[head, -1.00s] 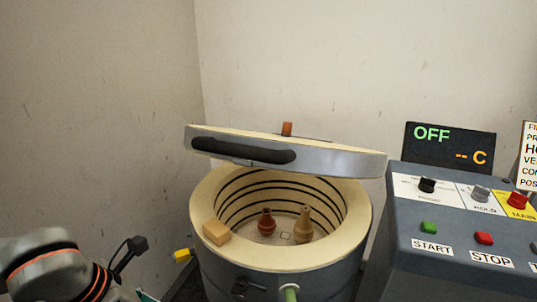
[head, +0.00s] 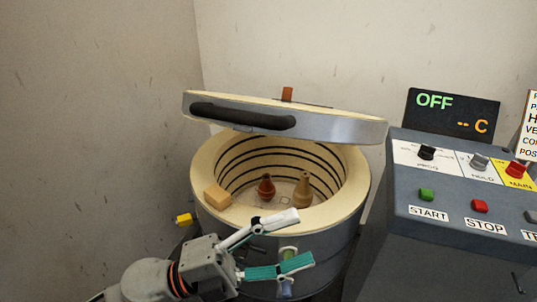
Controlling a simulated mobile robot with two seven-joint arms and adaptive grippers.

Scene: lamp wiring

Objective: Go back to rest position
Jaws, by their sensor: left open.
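My left gripper (head: 299,240) is in the lower middle of the head view, in front of the round kiln (head: 345,228). Its two fingers, one with a pale tip and one with teal sides, are spread apart and point right. My right gripper is not in view.
The kiln's lid (head: 335,126) is raised and tilted. A red-brown vase (head: 266,187) and a tan vase (head: 303,190) stand inside. A tan block (head: 217,196) sits on the rim. A control panel (head: 408,245) stands at right. Walls close the back and left.

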